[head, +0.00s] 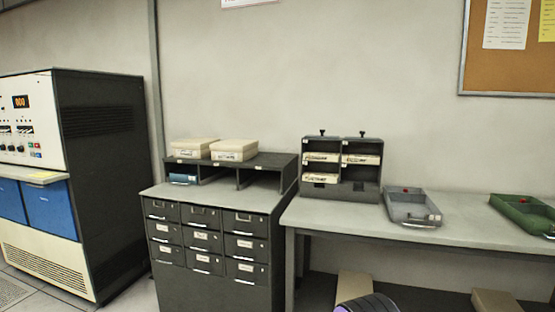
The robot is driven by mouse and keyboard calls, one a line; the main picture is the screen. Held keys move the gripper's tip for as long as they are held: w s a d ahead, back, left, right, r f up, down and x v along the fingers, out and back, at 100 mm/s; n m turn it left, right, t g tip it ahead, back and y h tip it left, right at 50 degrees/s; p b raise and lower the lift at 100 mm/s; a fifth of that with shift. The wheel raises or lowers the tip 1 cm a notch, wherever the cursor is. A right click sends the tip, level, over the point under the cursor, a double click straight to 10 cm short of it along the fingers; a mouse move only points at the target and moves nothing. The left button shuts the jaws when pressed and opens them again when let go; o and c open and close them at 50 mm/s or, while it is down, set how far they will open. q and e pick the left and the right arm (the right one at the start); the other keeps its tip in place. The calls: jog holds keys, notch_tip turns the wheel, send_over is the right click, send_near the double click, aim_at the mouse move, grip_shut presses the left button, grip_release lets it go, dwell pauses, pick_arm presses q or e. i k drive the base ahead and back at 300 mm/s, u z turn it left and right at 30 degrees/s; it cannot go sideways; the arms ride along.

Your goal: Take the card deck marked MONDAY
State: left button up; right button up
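A dark rack (366,196) with two columns of slots stands on the table. Pale card decks with small front labels lie in its slots: one at upper left (322,157), one at upper right (361,160) and one at lower left (320,178). The lower right slot looks dark and shows no deck. The label writing is too small to read, so I cannot tell which deck is marked MONDAY.
Two cream boxes (234,149) sit on a dark shelf unit (265,162) above a drawer cabinet (205,287); a blue item (183,178) lies in the shelf. A grey tray (412,215) and green tray (527,212) stand on the table (365,225). A machine (105,170) stands left.

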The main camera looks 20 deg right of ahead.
aim_at(313, 156)
jog(key=u, duration=0.2)
jog(key=i, duration=1)
jog(key=z, duration=0.6)
jog(key=i, duration=0.7)
jog(key=z, duration=0.85)
